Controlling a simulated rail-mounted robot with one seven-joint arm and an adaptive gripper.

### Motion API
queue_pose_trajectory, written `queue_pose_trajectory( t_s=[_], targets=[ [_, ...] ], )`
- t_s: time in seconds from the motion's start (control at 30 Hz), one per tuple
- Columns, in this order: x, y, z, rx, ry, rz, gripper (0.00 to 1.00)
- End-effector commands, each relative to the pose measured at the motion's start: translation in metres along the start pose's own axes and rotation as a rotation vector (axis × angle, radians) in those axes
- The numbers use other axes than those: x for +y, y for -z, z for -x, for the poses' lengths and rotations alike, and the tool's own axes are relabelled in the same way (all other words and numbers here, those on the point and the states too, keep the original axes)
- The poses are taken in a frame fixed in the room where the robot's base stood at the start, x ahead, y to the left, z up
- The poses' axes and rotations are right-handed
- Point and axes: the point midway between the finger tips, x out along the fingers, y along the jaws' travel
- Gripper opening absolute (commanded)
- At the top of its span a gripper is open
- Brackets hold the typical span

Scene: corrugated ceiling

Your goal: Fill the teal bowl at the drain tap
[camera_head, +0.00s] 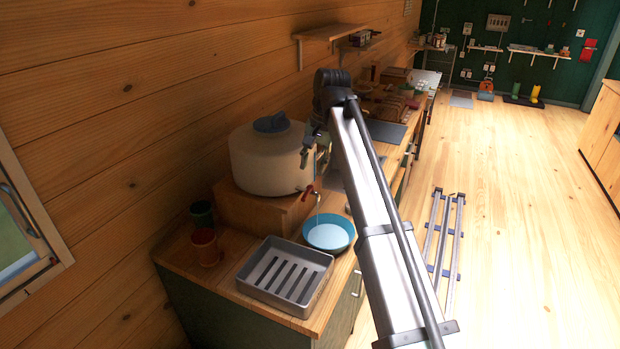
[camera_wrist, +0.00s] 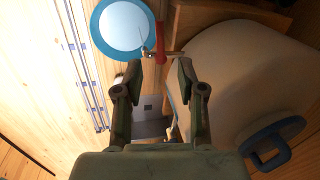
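The teal bowl (camera_head: 348,247) sits on the counter below the tap (camera_head: 317,196), and pale blue water covers its inside. A thin stream falls from the tap into the bowl. In the wrist view the bowl (camera_wrist: 97,36) is at the top left, beside the tap's red handle (camera_wrist: 160,40). In the head view my gripper (camera_head: 316,155) is beside the tank, above the tap, partly hidden by my arm.
A grey slotted tray (camera_head: 285,277) stands in front of the bowl. A red-brown cup (camera_head: 205,248) and a dark green cup (camera_head: 202,213) stand at the left. The tank has a blue lid (camera_head: 271,122). A shelf (camera_head: 333,32) is on the wall. The floor at right is mostly open.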

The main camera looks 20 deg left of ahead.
Motion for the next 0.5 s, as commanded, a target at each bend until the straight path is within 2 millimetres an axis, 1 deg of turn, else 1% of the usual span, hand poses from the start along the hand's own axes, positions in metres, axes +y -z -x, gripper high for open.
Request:
queue_pose_trajectory(
  t_s=[0.03,0.2,0.33,0.5],
  targets=[
    [-0.001,0.001,0.009,0.002,0.001,0.0,0.39],
    [-0.001,0.0,0.026,0.0,0.0,0.0,0.39],
    [0.0,0.0,0.031,0.0,0.0,0.0,0.39],
    [0.0,0.0,0.031,0.0,0.0,0.0,0.39]
  ],
)
